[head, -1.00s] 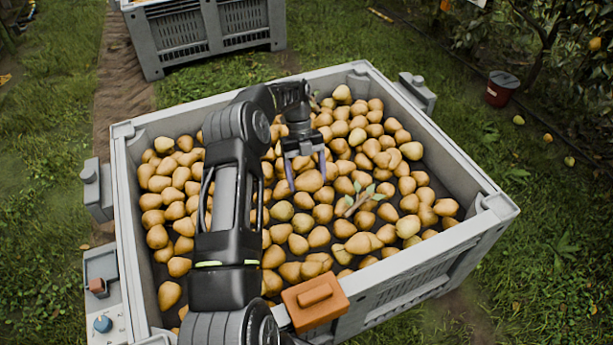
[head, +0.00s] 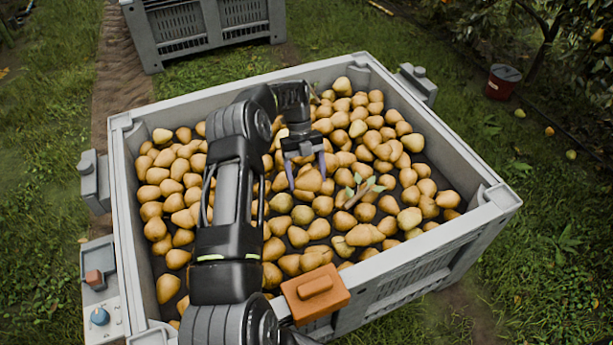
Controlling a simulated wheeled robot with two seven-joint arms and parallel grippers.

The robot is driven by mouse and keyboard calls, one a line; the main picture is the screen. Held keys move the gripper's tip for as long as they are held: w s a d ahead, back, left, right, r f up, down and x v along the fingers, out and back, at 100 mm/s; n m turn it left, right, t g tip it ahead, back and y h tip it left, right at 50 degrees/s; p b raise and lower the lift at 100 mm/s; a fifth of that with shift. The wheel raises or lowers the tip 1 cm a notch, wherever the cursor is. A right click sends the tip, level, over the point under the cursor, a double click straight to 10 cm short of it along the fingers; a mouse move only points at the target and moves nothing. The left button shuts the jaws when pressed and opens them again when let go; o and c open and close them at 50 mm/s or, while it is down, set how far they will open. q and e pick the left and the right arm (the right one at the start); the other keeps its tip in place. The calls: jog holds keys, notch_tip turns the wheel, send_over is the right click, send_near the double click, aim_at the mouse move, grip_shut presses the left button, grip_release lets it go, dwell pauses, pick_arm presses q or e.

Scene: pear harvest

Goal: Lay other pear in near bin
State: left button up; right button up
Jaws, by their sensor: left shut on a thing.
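The near bin (head: 445,150) is a grey crate with a layer of yellow-brown pears over most of its floor. My left gripper (head: 307,176) reaches over the middle of this bin and points down. Its two purple-tipped fingers are shut on a pear (head: 309,181), which sits among or just above the other pears; I cannot tell whether it touches them. My left arm hides part of the bin's left half. My right gripper is not in view.
A leafy twig (head: 360,194) lies on the pears right of the gripper. An orange block (head: 315,294) sits on the near rim. A second grey bin (head: 205,32) stands behind. A dark red bucket (head: 502,82) and several loose pears are on the grass at right.

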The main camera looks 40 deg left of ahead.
aim_at(306, 187)
pick_arm(q)
jog(key=shift+f+b, duration=4.45)
jog(key=shift+f, duration=0.35)
jog(key=shift+f+b, duration=2.15)
jog(key=shift+f, duration=0.3)
jog(key=o, duration=1.6)
jog(key=shift+o, duration=0.2)
jog(key=shift+r, duration=0.55)
jog(key=shift+r+p, duration=3.1)
jog(key=shift+r, duration=1.35)
